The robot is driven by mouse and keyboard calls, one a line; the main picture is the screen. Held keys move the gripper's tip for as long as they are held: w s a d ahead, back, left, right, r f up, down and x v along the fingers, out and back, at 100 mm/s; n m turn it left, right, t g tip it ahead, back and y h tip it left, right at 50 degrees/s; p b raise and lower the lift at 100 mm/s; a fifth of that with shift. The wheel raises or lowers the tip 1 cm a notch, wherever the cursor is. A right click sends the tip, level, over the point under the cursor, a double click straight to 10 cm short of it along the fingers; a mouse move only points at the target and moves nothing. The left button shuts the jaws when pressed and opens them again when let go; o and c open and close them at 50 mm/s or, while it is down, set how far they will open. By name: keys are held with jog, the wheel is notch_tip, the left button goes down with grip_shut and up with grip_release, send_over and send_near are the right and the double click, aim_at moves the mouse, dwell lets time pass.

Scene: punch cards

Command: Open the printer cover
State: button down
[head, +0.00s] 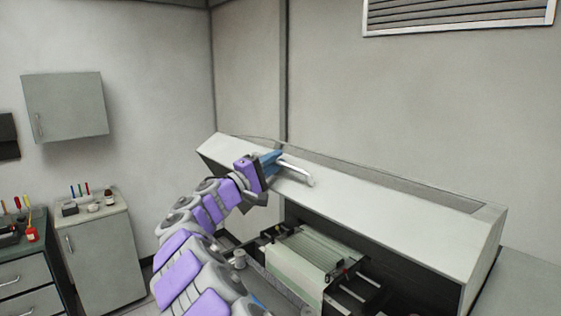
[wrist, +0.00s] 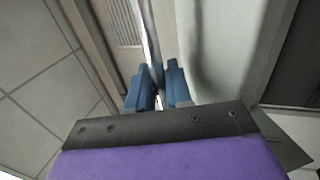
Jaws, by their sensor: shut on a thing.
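The printer cover (head: 400,213) is a long pale grey lid, raised at the front, with the printer's inside showing below it. A light metal bar handle (head: 297,174) sits on the cover's face, left of its middle. My gripper (head: 276,162) has blue fingers and is shut on the handle's left end. In the wrist view the blue fingers (wrist: 158,88) close around the thin bar (wrist: 151,35), which runs up the picture.
Under the cover lie the pale green paper stack (head: 306,252) and dark printer parts (head: 352,296). A grey cabinet (head: 103,255) with small bottles and pens stands at left, below a wall cupboard (head: 65,106). A wall vent (head: 458,14) is high at right.

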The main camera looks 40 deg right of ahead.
jog(key=shift+a+f+h+b, duration=0.15)
jog(key=shift+a+f+b, duration=0.2)
jog(key=shift+f, duration=0.2)
jog(key=shift+a+f+h+b, duration=0.15)
jog(key=shift+a+f+b, duration=0.2)
jog(key=shift+f, duration=0.2)
jog(key=c, duration=1.2)
grip_release()
jog(key=v, duration=1.7)
jog(key=shift+s+a, duration=0.1)
jog(key=shift+a, duration=0.15)
